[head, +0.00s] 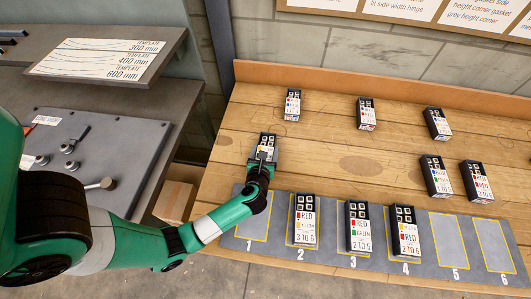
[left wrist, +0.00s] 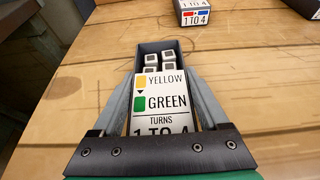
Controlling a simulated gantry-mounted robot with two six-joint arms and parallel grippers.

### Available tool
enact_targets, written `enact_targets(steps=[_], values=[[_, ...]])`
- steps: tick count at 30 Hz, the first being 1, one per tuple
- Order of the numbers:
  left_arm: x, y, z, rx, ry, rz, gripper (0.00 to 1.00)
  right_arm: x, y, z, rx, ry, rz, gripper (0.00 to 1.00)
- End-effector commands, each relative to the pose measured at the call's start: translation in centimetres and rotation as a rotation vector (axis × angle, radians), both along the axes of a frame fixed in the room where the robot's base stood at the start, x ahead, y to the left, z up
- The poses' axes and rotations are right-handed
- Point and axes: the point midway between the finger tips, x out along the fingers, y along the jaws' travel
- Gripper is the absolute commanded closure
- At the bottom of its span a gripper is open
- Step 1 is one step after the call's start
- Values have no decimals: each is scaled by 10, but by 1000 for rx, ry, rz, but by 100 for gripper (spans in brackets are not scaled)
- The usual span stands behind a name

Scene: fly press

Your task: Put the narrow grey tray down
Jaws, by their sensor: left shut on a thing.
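My left gripper (head: 263,163) is shut on a narrow grey tray (head: 268,139). In the left wrist view the tray (left wrist: 158,46) sits between the two fingers (left wrist: 160,105). It holds pale square-topped pieces and a white card (left wrist: 163,98) reading yellow, green, turns 1 to 4. The tray is over the wooden bench (head: 330,160), behind slot 1 of the grey mat (head: 253,218). I cannot tell whether its underside touches the wood. My right gripper is not in view.
Similar trays stand on mat slots 2 (head: 305,220), 3 (head: 358,227) and 4 (head: 404,230). Slots 1, 5 and 6 look empty. More trays stand behind, including one at the back left (head: 292,104) and one at right (head: 476,181). Bare wood lies between them.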

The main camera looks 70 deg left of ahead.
Motion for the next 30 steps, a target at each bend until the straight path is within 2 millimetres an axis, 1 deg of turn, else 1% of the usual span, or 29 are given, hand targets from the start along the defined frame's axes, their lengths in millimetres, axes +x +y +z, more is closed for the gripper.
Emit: enact_targets(steps=[6,10,11,12,14,20,23,26,29,30], values=[[0,0,1,1,-2,-1,87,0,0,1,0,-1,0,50],[0,0,-3,1,-3,0,87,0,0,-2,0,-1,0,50],[0,0,-2,0,-2,0,17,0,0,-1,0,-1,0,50],[0,0,-2,0,-2,0,10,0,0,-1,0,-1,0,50],[0,0,-2,0,-2,0,0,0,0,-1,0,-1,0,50],[0,0,-2,0,-2,-1,0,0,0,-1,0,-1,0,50],[0,0,4,0,-2,-1,0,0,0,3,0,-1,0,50],[-5,-12,8,0,-1,-5,0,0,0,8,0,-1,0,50],[-16,-30,18,1,0,-8,0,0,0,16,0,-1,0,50],[-20,-38,22,0,-1,-9,0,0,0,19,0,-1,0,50]])
